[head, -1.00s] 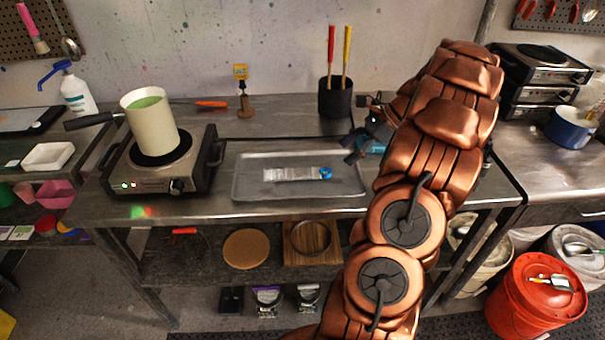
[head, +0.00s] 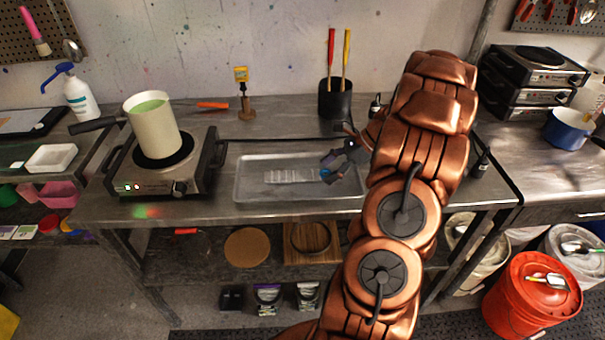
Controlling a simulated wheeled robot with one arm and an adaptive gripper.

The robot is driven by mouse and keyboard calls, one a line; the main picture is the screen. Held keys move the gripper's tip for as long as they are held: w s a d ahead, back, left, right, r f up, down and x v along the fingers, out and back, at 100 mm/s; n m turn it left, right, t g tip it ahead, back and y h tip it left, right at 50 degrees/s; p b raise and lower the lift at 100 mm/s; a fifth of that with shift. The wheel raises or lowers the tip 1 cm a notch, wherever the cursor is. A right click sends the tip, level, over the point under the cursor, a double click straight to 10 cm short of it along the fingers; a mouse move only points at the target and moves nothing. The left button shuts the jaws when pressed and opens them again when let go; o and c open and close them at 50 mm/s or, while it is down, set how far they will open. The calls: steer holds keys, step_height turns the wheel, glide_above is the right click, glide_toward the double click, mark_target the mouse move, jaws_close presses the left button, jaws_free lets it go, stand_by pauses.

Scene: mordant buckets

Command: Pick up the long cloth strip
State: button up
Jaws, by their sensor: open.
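A long pale strip (head: 292,176) lies flat in the shallow metal tray (head: 262,199) on the steel bench. Its right end is blue and is now partly hidden by my gripper. My gripper (head: 328,168) reaches in from the right, over the tray's right part. Its jaws are open at the blue end of the strip. I cannot tell whether a finger touches the strip.
A hot plate (head: 150,184) with a cream pot (head: 152,128) of green liquid stands left of the tray. A black holder (head: 336,100) with red and yellow handles stands behind the tray. An orange-handled tool (head: 213,105) lies at the back. A red bucket (head: 530,300) stands at lower right.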

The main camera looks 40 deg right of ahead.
steer(key=c, duration=1.1)
steer(key=shift+r, duration=0.1)
